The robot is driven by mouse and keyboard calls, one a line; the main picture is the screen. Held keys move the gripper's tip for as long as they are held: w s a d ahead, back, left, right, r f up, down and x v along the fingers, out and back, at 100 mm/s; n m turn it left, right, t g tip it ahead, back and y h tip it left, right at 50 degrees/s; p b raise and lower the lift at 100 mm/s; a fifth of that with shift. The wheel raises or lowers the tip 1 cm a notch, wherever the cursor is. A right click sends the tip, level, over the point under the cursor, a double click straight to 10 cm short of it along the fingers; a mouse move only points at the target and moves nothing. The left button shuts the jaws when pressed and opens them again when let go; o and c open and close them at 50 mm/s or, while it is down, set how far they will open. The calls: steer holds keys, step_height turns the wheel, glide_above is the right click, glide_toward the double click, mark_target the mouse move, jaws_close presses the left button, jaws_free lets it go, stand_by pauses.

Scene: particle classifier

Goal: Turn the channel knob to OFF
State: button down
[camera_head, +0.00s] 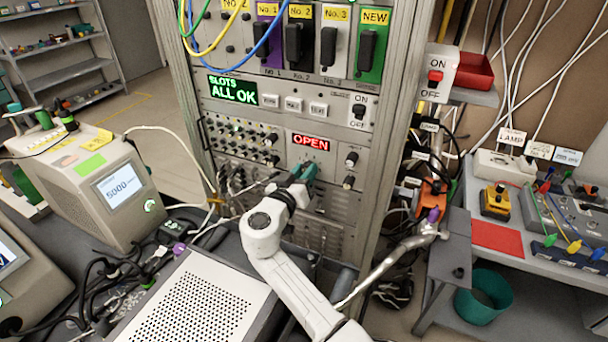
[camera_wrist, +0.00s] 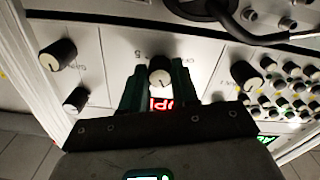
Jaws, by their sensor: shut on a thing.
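The channel knob (camera_wrist: 159,72), dark with a pale face and a pointer mark, sits between my gripper's (camera_wrist: 157,80) two green fingers in the wrist view. The fingers are shut on it, one on each side. In the head view my gripper (camera_head: 302,175) reaches the rack panel below the red OPEN display (camera_head: 310,142), and hides the knob. In the wrist view the display (camera_wrist: 160,104) shows partly between the fingers, upside down. The labels around the knob are too small or hidden to read its setting.
Other knobs (camera_head: 350,160) stand on the panel to the right of my gripper. Rows of small knobs (camera_head: 240,140) lie to its left. A green SLOTS ALL OK display (camera_head: 233,90) is above. A perforated grey box (camera_head: 195,305) stands in front of the rack.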

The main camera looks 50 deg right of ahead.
steer(key=shift+n+b, duration=0.7)
steer(key=shift+n, duration=8)
steer(key=c, duration=0.8)
jaws_free()
steer(key=shift+c, duration=0.2)
steer(key=b+v, duration=0.2)
steer(key=v, duration=0.9)
